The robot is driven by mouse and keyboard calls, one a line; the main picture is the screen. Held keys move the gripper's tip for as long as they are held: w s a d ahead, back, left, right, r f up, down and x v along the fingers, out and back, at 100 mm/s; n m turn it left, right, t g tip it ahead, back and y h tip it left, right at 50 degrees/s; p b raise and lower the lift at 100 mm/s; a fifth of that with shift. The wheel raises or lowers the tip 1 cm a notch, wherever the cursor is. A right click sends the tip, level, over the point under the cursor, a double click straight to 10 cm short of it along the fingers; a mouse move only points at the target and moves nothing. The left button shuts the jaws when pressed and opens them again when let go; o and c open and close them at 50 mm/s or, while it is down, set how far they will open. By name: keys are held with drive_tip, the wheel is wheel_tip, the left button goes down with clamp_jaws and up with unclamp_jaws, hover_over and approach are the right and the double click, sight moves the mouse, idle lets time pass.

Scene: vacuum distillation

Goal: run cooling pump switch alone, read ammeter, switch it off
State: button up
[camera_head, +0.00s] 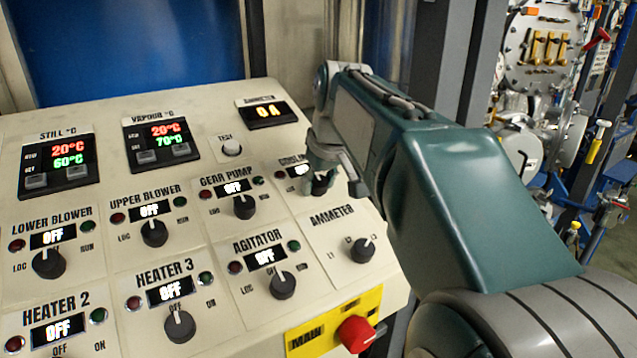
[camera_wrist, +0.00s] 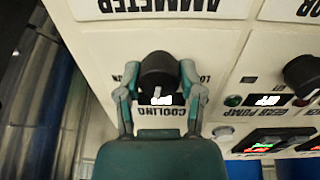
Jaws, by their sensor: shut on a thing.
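The cooling pump switch is a black rotary knob at the right of the panel. It shows in the head view (camera_head: 321,187), partly hidden by my gripper (camera_head: 330,172), and in the wrist view (camera_wrist: 157,78), upside down. My gripper (camera_wrist: 158,68) is shut on this knob, one finger on each side. The knob's white mark points toward the COOLING label. The cooling display (camera_head: 294,171) is partly covered and its word cannot be fully read. The ammeter display (camera_head: 267,112) reads 0 A in orange. The ammeter selector (camera_head: 362,250) sits below the cooling knob, among L1, L2 and L3.
The gear pump (camera_head: 244,207), agitator (camera_head: 283,286), blower and heater knobs all sit close by, with displays reading OFF. A red MAIN knob (camera_head: 356,334) on a yellow plate is at the front edge. A white TEST button (camera_head: 231,148) is above.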

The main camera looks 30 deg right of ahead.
drive_tip(key=m, duration=0.5)
drive_tip(key=shift+f, duration=0.2)
drive_tip(key=shift+m+g, duration=0.3)
drive_tip(key=shift+m, duration=2.2)
drive_tip(key=o, duration=1.2)
drive_tip(key=shift+r, duration=0.1)
drive_tip(key=shift+s+r, duration=0.1)
drive_tip(key=shift+r, duration=0.4)
drive_tip(key=v, duration=1)
drive_tip(key=shift+s+a+r, duration=0.1)
drive_tip(key=shift+s+r, duration=0.1)
drive_tip(key=shift+r, duration=0.15)
